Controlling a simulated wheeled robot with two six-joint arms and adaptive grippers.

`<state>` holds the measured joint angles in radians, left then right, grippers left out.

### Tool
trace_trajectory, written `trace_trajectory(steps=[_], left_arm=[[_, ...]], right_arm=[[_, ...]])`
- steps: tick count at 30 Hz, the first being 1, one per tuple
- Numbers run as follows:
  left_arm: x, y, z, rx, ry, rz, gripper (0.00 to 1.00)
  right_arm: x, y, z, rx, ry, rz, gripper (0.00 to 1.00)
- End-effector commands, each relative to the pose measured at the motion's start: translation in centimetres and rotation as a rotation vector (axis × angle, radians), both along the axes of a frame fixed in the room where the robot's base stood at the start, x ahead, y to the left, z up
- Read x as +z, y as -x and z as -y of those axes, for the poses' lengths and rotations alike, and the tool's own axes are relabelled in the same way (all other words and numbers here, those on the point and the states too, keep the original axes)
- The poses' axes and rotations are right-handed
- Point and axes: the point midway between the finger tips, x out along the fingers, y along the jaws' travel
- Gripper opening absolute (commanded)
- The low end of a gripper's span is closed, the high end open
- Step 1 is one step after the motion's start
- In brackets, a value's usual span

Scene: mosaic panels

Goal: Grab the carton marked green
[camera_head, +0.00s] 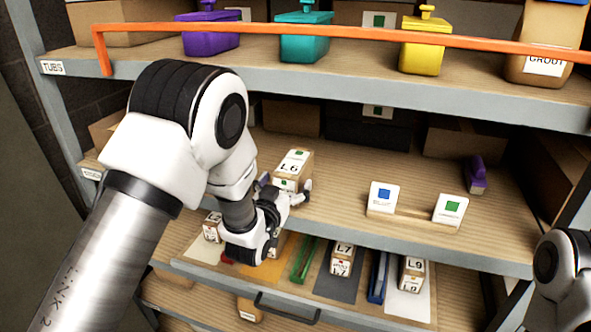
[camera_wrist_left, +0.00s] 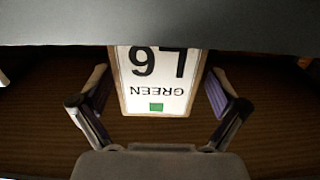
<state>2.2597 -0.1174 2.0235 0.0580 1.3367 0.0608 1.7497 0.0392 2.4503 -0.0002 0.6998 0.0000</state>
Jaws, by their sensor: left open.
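The carton marked green (camera_head: 296,163) is a small brown box with a white label reading L6 and a green square. It stands on the middle shelf. In the left wrist view the carton (camera_wrist_left: 157,85) shows upside down, with the word GREEN and the green square readable. My left gripper (camera_head: 285,190) is open at the carton, and its two fingers (camera_wrist_left: 158,98) stand on either side with a gap at each side. The carton's far end is hidden in the wrist view by a grey edge. My right gripper is out of view; only part of that arm shows at the lower right.
A low wooden holder with a blue-marked card (camera_head: 383,198) and a green-marked card (camera_head: 450,209) stands to the right. A purple item (camera_head: 475,175) sits further right. Below is an open drawer with cartons L7 (camera_head: 342,259) and L9 (camera_head: 411,274). An orange rail (camera_head: 340,33) crosses the upper shelf.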

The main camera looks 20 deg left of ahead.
Motion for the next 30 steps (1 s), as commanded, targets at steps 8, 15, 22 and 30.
trace_trajectory(steps=[8, 15, 22, 30], left_arm=[[0.0, -2.6, 0.1, 0.000, 0.000, -0.002, 0.98], [0.0, -2.6, 0.1, 0.000, 0.000, -0.002, 0.48], [0.2, -2.6, 0.1, 0.000, 0.000, 0.002, 0.04], [0.5, -2.6, 0.1, 0.000, 0.000, 0.003, 0.04]], right_arm=[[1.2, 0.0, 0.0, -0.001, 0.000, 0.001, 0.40], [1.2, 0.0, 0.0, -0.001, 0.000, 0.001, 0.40], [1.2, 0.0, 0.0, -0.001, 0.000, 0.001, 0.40], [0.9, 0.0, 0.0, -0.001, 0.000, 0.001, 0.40]])
